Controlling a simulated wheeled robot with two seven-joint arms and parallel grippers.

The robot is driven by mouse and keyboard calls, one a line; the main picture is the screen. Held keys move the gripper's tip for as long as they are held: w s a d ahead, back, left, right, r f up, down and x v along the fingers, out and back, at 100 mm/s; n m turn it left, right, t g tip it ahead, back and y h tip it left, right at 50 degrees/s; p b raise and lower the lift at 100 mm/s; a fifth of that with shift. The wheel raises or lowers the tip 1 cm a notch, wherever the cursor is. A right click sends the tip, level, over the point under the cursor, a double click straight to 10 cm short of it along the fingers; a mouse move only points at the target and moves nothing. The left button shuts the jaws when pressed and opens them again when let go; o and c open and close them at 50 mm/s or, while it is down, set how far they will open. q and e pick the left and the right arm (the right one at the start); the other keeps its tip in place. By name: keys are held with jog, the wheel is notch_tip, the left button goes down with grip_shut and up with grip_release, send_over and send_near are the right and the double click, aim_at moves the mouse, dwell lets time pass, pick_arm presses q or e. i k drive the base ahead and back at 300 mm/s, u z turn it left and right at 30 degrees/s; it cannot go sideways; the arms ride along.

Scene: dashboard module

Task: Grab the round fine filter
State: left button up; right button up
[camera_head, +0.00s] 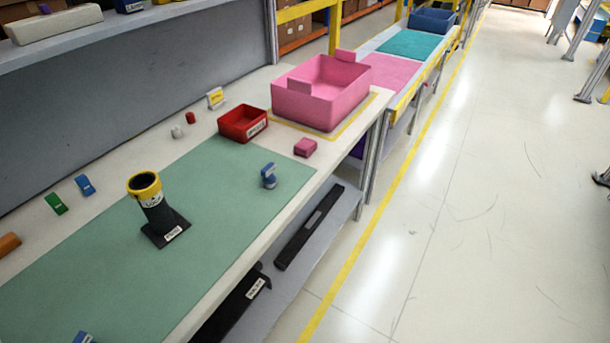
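A short round piece with a yellow rim and a dark opening (145,184) sits on top of a black stand (160,215). It carries a white label that is too small to read. It looks like the round fine filter, but I cannot confirm this from the label. The stand has a flat square base with another label and rests on the green mat (120,262). Neither of my grippers shows in the head view, and nothing is seen touching the round piece.
A blue-grey fixture (268,176) stands on the mat's right part; another blue piece (83,337) shows at the bottom edge. A red bin (243,124), a large pink bin (320,92) and a small pink block (305,147) lie beyond. Mat around the stand is clear.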

aim_at(269, 180)
jog(key=z, duration=1.55)
jog(key=i, duration=1.15)
jog(key=u, duration=3.55)
